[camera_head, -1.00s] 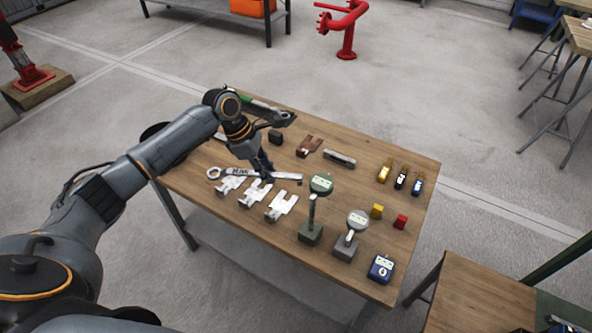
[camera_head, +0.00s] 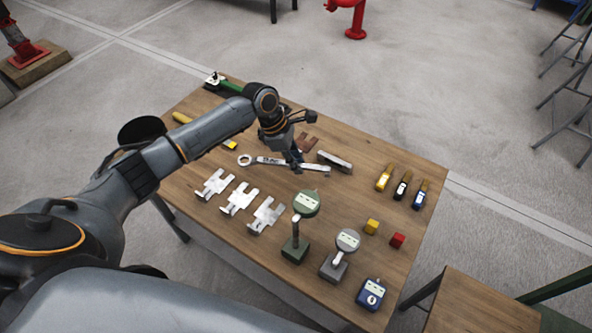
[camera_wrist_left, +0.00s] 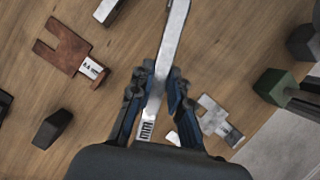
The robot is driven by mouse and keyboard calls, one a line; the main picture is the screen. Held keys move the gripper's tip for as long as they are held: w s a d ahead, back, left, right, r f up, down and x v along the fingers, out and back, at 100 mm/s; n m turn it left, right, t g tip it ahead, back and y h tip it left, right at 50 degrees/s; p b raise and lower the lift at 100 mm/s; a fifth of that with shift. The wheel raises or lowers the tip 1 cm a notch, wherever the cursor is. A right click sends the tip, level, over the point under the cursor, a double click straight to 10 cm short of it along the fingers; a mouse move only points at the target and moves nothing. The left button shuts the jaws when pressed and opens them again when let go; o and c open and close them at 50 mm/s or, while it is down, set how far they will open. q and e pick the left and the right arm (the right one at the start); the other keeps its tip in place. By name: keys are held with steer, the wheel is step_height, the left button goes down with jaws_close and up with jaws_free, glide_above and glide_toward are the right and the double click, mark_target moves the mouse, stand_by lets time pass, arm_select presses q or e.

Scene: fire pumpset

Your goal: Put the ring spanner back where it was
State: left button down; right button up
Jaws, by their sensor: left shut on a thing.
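The ring spanner (camera_head: 273,161) is a long silver tool with its ring end at the left in the head view. My left gripper (camera_head: 294,163) is shut on its shaft near the middle and holds it over the table's middle. In the left wrist view the spanner (camera_wrist_left: 176,25) runs upward between the two fingers of the left gripper (camera_wrist_left: 160,90). The head view does not clearly show whether the spanner touches the table. My right gripper is not in view.
Several white shim plates (camera_head: 239,198) lie in front of the spanner. A grey block (camera_head: 335,161) and brown plate (camera_head: 307,143) lie close behind it. The wooden table (camera_head: 385,157) has bare room at back right.

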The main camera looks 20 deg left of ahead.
mark_target(297, 179)
arm_select(q)
steer(key=shift+w+f, duration=0.1)
steer(key=shift+f, duration=0.2)
step_height(297, 179, down, 3)
steer(key=shift+f, duration=0.3)
steer(key=c, duration=1.3)
jaws_free()
steer(key=shift+f, duration=0.1)
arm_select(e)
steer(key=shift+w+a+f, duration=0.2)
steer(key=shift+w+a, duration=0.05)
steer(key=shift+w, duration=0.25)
arm_select(q)
steer(key=v, duration=1.2)
steer(key=shift+p, duration=0.4)
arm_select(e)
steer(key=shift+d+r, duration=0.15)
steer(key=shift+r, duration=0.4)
